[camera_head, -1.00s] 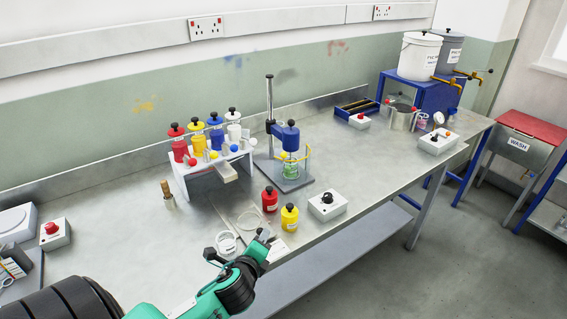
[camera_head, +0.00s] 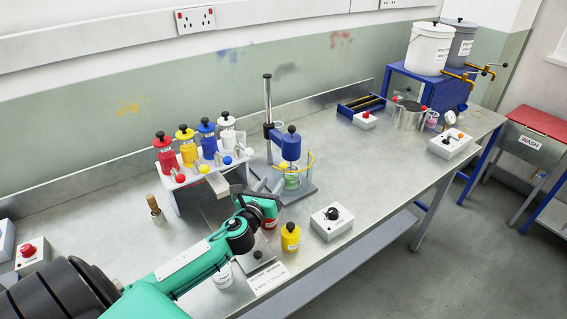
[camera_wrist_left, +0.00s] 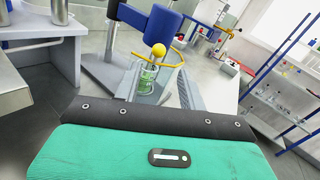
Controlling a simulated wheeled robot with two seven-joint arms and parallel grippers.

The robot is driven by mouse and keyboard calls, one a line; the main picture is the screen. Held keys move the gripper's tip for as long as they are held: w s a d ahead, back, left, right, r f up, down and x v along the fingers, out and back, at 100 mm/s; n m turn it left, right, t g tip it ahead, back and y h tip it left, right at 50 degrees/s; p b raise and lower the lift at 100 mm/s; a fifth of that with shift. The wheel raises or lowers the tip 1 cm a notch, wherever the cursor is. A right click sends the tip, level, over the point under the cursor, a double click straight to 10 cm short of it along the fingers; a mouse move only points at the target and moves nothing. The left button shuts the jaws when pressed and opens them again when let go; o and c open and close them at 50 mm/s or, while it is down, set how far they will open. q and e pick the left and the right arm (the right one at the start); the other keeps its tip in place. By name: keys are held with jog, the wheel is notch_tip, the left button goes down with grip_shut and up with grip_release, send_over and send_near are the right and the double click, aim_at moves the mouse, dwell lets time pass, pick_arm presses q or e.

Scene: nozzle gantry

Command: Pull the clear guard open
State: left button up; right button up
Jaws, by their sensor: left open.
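The clear guard, edged with a yellow rim (camera_head: 311,163), stands round the front of the blue-headed mixer (camera_head: 289,147) on its stand. In the left wrist view the guard's yellow rim (camera_wrist_left: 172,64) and a yellow ball knob (camera_wrist_left: 158,50) show ahead of my fingers. A clear beaker with green contents (camera_head: 291,181) stands inside the guard; it also shows in the wrist view (camera_wrist_left: 147,78). My left gripper (camera_head: 262,187) is open and empty, short of the guard and to its left. Its fingers (camera_wrist_left: 158,88) point at the knob, apart from it. My right gripper is not seen.
A white rack with coloured dispensers (camera_head: 205,175) stands close left of my gripper. A red bottle (camera_head: 269,223) is partly hidden by my arm. A yellow bottle (camera_head: 290,238) and a switch box (camera_head: 332,222) stand in front of the mixer.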

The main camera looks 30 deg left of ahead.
aim_at(282, 167)
pick_arm(q)
jog(key=w, duration=0.1)
jog(key=w+a, duration=0.1)
jog(key=w, duration=0.1)
jog(key=shift+w+p, duration=0.25)
jog(key=shift+p, duration=0.05)
jog(key=w, duration=0.3)
jog(key=w+a, duration=0.1)
jog(key=w, duration=0.1)
jog(key=shift+p, duration=0.4)
jog(key=shift+w, duration=0.8)
jog(key=shift+f, duration=0.1)
grip_shut()
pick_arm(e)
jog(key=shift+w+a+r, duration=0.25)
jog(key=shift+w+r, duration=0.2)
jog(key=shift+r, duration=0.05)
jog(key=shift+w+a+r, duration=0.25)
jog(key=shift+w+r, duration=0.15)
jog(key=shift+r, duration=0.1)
